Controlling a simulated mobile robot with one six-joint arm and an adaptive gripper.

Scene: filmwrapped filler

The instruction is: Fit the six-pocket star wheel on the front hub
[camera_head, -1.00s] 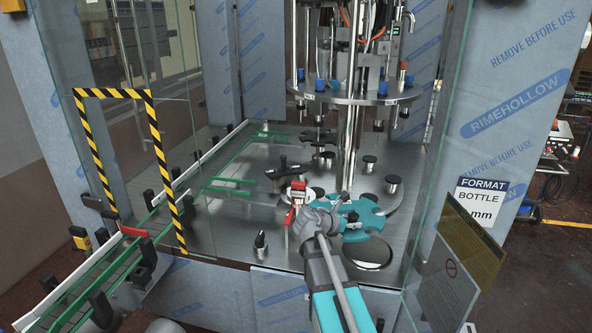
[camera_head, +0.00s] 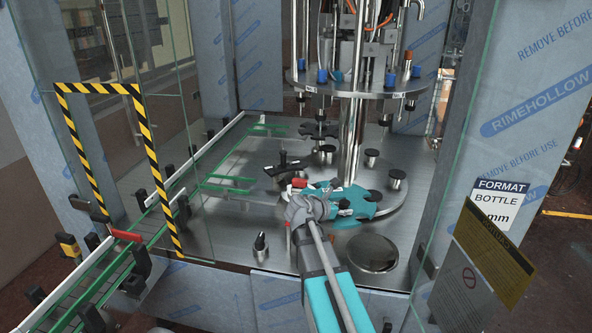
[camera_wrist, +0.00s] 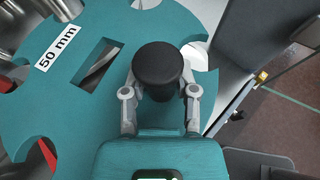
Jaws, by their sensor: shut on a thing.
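My gripper (camera_head: 326,207) is shut on the black knob (camera_wrist: 159,70) of the teal star wheel (camera_head: 360,206). In the wrist view one finger lies on each side of the knob, and the wheel (camera_wrist: 75,110) spreads ahead and left with a slot and a "50 mm" label. The wheel is held over the metal deck, near the central column; its height above the deck is hard to tell. A bare round metal disc (camera_head: 372,254) lies on the deck to the front right. I cannot make out the front hub for certain.
A black pointed post (camera_head: 260,246) stands front left. Black parts (camera_head: 285,166) and black-capped posts (camera_head: 397,179) stand around the column (camera_head: 350,140). Green guide rails (camera_head: 225,183) lie left. Glass guard panels (camera_head: 445,150) flank the opening. A red part (camera_head: 299,183) is close behind my gripper.

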